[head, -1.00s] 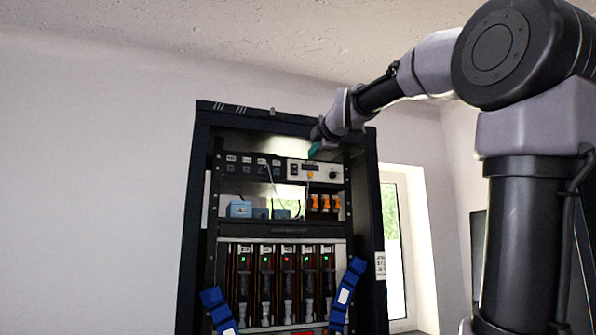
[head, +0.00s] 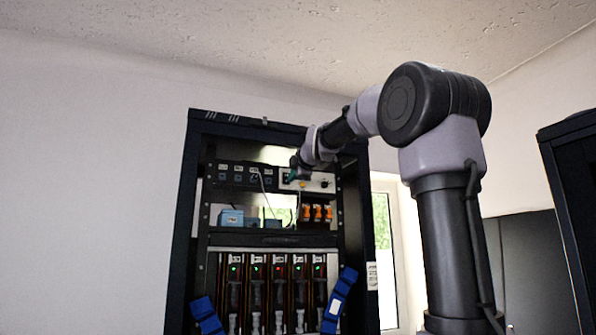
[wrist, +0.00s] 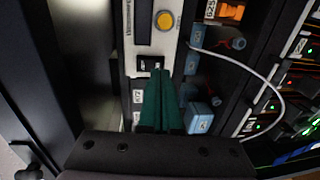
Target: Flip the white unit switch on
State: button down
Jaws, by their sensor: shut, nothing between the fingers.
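The white unit (head: 315,184) is a panel at the upper right of the rack, partly hidden by my arm in the head view. In the wrist view, the white unit (wrist: 130,62) shows a dark display and a round yellow button (wrist: 165,20). Its small black switch (wrist: 150,63) with a pale mark lies just beyond my fingertips. My gripper (wrist: 160,72) has green fingers, shut together with nothing between them. In the head view, my gripper (head: 293,174) is at the left end of the white unit. I cannot tell whether the fingertips touch the switch.
The dark rack frame (head: 183,230) surrounds the units. Left of the white unit is a black panel (head: 236,174) with several small knobs. Below are blue boxes (head: 230,218) and orange-black parts (head: 318,213). A pale cable (wrist: 240,65) loops beside my gripper. Another dark cabinet (head: 570,200) stands at right.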

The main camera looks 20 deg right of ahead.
aim_at(286, 178)
jog(key=shift+w+f, duration=0.15)
jog(key=shift+w, duration=1.05)
jog(key=shift+w+f, duration=0.1)
jog(key=shift+w, duration=0.05)
